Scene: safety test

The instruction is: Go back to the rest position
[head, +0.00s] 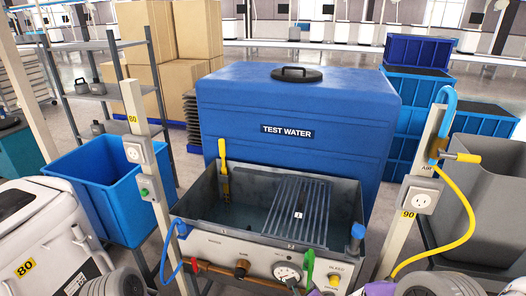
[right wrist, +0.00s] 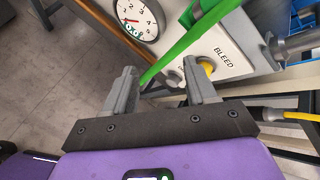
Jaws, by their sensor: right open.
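My right gripper (right wrist: 160,70) is open in the right wrist view, its two grey fingers apart at the front panel. A green handle (right wrist: 196,36) slants across the space just beyond the fingertips; I cannot tell if they touch. A yellow button (right wrist: 206,66) under the word BLEED is close to the right fingertip and partly hidden. The green handle also shows in the head view (head: 310,266), at the panel's lower edge. Parts of my arms show along the bottom of the head view, but my left gripper does not show.
The grey test basin (head: 345,236) carries a gauge (head: 288,274) on its front. Behind it stands a blue TEST WATER tank (head: 300,105). Posts stand at both sides, the right one with a yellow hose (head: 465,205). A blue bin (head: 105,190) stands left, a grey bin (head: 485,175) right.

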